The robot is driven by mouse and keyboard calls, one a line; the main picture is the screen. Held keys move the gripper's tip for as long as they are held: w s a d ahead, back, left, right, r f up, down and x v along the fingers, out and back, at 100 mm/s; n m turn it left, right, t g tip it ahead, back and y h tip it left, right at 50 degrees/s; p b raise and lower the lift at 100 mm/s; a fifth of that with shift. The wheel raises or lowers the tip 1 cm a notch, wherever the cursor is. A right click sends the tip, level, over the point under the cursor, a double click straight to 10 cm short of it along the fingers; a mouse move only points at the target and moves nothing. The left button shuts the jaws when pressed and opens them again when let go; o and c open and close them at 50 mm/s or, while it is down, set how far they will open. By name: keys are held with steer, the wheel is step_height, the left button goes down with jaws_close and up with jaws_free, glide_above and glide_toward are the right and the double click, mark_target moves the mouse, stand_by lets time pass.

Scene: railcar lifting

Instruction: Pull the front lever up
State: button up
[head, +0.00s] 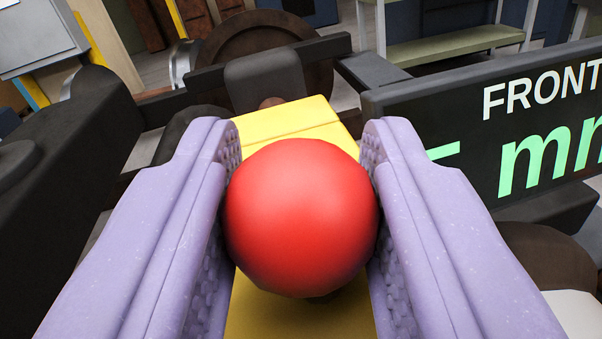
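The front lever's round red knob (301,218) fills the middle of the view. A yellow part (290,118) shows behind and below it; the knob hides how the two join. My gripper (301,150) has two purple fingers with textured inner pads, one on each side of the knob. Both pads appear to press against the knob, with no clear gap, so the gripper is shut on it. The fingertips reach a little past the knob.
A dark display panel (490,130) at the right reads "FRONT" and, in green, a dash and "mm", cut off by the picture edge. Dark beams (60,160) and a brown wheel (265,60) stand at the left and behind. A shelf (450,45) stands at the back.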

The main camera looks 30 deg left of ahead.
jaws_close()
steer(key=shift+r+p, duration=0.65)
steer(key=shift+r, duration=1.55)
steer(key=o, duration=1)
jaws_free()
steer(key=shift+c, duration=0.2)
steer(key=p+v, duration=0.1)
steer(key=v, duration=0.6)
steer(key=shift+s+p, duration=0.3)
steer(key=shift+s, duration=0.05)
steer(key=shift+d, duration=0.15)
